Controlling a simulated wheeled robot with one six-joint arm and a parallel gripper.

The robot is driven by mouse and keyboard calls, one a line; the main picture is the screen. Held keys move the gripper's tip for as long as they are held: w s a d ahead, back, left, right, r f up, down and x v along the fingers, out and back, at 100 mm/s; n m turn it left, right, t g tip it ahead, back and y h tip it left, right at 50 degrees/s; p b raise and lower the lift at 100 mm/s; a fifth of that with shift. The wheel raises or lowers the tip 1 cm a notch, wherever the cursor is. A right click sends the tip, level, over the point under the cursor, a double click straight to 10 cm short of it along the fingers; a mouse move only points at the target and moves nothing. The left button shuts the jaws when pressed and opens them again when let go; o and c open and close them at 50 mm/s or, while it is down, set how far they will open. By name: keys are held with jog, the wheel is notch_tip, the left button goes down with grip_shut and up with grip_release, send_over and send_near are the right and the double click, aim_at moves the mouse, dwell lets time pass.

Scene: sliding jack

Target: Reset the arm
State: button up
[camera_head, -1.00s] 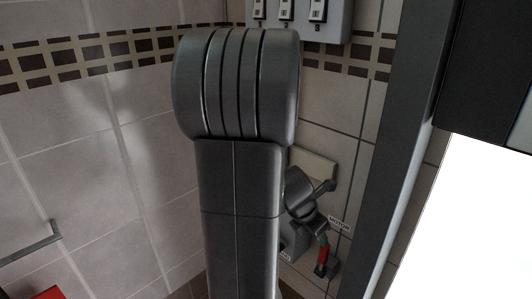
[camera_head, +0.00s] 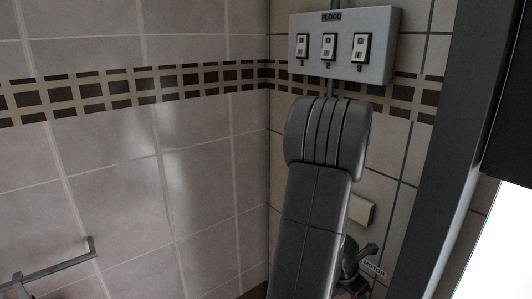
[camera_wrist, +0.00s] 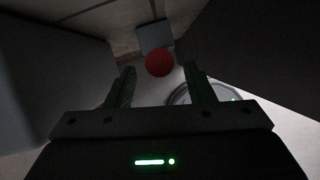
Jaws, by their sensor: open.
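My arm (camera_head: 315,215), dark grey with a ribbed elbow, stands in the middle right of the head view, tilted slightly to the right. My gripper (camera_wrist: 160,69) shows in the wrist view with its two dark green fingers apart. No object touches both fingers. A round red knob or ball (camera_wrist: 160,62) appears between and beyond the fingertips; its distance is unclear. The gripper is not visible in the head view.
A grey switch box (camera_head: 386,68) with three switches hangs on the tiled wall above my elbow. A dark device beside a "MOTOR" label (camera_head: 374,268) is partly hidden behind my arm. A metal rail (camera_head: 52,271) is at lower left. A dark post (camera_head: 440,150) stands at right.

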jog(key=shift+b+x, duration=0.9)
jog(key=shift+x, duration=1.3)
jog(key=shift+r, duration=0.1)
